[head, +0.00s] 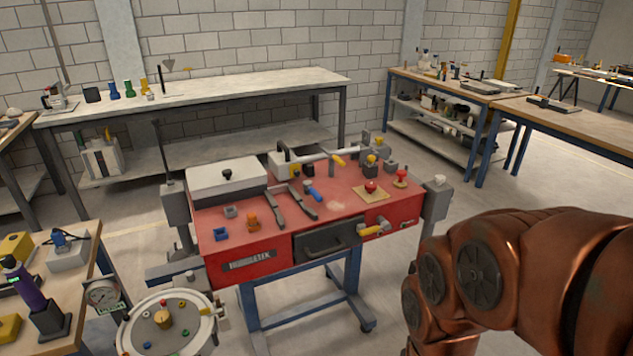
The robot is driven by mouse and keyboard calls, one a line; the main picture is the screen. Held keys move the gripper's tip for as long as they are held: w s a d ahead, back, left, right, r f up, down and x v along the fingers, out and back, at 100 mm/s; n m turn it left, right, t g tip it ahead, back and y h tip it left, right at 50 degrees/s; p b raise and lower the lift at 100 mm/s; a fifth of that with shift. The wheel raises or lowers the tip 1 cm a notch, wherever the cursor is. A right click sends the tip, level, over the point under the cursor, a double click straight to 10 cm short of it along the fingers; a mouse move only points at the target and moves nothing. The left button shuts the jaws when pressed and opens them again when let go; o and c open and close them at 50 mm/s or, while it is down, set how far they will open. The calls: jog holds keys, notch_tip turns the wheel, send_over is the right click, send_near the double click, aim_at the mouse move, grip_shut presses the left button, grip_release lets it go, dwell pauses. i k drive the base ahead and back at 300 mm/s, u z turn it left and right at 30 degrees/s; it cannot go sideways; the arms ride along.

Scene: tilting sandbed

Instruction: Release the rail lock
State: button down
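The red-topped sandbed bench (330,205) stands in the middle of the head view. A pale rail (318,157) runs along its back edge, with a yellow-tipped lever (338,161) beside it. Another yellow handle (371,231) sticks out at the front right of the bench. I cannot tell which of these, if either, is the rail lock, nor whether it is locked. My copper-coloured arm fills the lower right, to the right of the bench. My gripper is out of view.
A white box (227,178), a blue-handled tool (315,193) and red knobs (371,187) sit on the bench top. A round lidded vessel (166,322) stands at front left, near a wooden side table (88,272). Workbenches line the back; floor is open at right.

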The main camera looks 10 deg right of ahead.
aim_at(307, 185)
jog(key=u, duration=0.2)
jog(key=i, duration=0.65)
jog(key=u, duration=1.05)
jog(key=i, duration=0.4)
jog(key=u, duration=0.4)
